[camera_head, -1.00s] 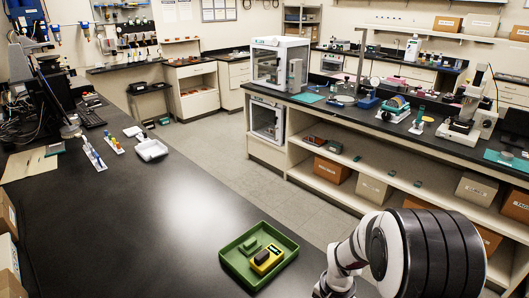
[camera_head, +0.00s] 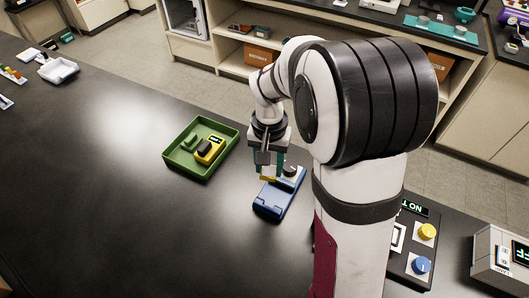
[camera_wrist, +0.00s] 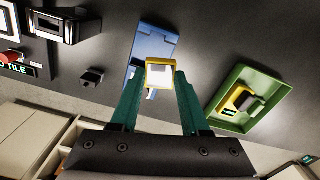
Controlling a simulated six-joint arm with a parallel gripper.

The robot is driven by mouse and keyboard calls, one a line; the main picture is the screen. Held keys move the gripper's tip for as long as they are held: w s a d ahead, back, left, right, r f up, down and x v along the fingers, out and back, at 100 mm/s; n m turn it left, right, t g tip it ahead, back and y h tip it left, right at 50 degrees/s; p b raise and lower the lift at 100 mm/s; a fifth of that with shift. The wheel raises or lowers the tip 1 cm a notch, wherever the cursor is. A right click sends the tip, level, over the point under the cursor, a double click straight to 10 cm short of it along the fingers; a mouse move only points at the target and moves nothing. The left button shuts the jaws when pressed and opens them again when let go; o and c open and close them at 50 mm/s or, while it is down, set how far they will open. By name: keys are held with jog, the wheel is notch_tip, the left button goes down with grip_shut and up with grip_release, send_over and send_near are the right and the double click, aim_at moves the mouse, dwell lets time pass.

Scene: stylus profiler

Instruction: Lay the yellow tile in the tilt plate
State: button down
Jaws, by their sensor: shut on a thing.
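My gripper (camera_head: 266,170) points down over the bench, its teal fingers shut on the yellow tile (camera_head: 267,179). In the wrist view the tile (camera_wrist: 160,66) sits between the fingertips (camera_wrist: 160,84), with a yellow rim and a pale middle. A blue device (camera_head: 272,204) lies on the bench just below my gripper; it also shows in the wrist view (camera_wrist: 152,42), behind the tile and partly hidden by it. I cannot tell for sure whether this is the tilt plate. The tile appears above the blue device; whether they touch is unclear.
A black panel with a yellow knob (camera_head: 427,231) and a blue knob (camera_head: 421,265) stands at the right.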

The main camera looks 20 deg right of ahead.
aim_at(267, 172)
notch_tip(267, 172, up, 11)
jog(key=s+d+n, duration=0.1)
jog(key=d+n, duration=0.1)
jog(key=n, duration=0.3)
jog(key=s+d+f+m, duration=0.2)
jog(key=s+d+f, duration=0.1)
jog(key=d, duration=0.3)
jog(key=s+d+f+m, duration=0.1)
jog(key=s+d+f, duration=0.1)
jog(key=d, duration=0.4)
jog(key=s+d+f+m, duration=0.2)
jog(key=s+d+f, duration=0.2)
jog(key=s, duration=0.3)
jog(key=s+d+f+m, duration=0.2)
jog(key=s+d+f, duration=0.2)
jog(key=s+d, duration=0.3)
jog(key=shift+m, duration=0.4)
jog(key=shift+s+f, duration=0.1)
jog(key=shift+s, duration=0.05)
jog(key=shift+f, duration=2.45)
jog(key=shift+f, duration=0.25)
